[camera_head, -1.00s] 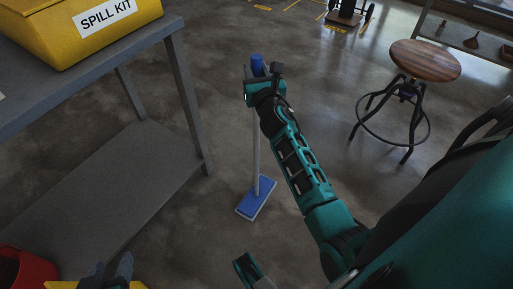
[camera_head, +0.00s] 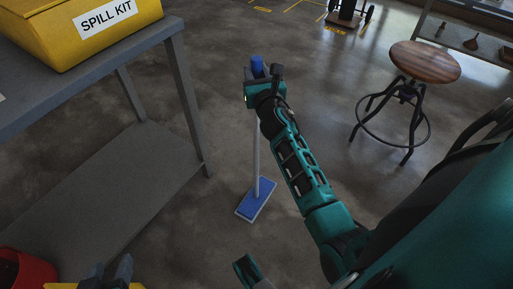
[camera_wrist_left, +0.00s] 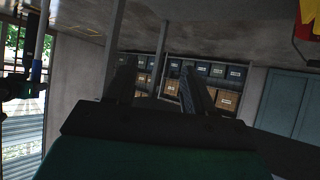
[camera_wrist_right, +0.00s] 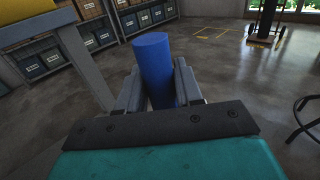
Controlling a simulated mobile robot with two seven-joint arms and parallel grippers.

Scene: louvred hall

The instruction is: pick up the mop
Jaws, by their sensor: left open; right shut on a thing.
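The mop (camera_head: 256,150) stands nearly upright, with a blue grip at the top, a thin grey pole and a flat blue head (camera_head: 256,200) low at the floor. I cannot tell whether the head touches the floor. My right gripper (camera_head: 260,88) is shut around the blue grip near its top. In the right wrist view the blue grip (camera_wrist_right: 155,65) stands between the two fingers of that gripper (camera_wrist_right: 160,85). My left gripper (camera_wrist_left: 157,68) is open and empty in the left wrist view, with its fingers apart.
A grey workbench (camera_head: 150,52) with a low shelf stands left of the mop, bearing a yellow spill kit box (camera_head: 70,30). A wooden-topped stool (camera_head: 425,61) stands to the right. A red container (camera_head: 20,268) is at lower left. Floor around the mop head is clear.

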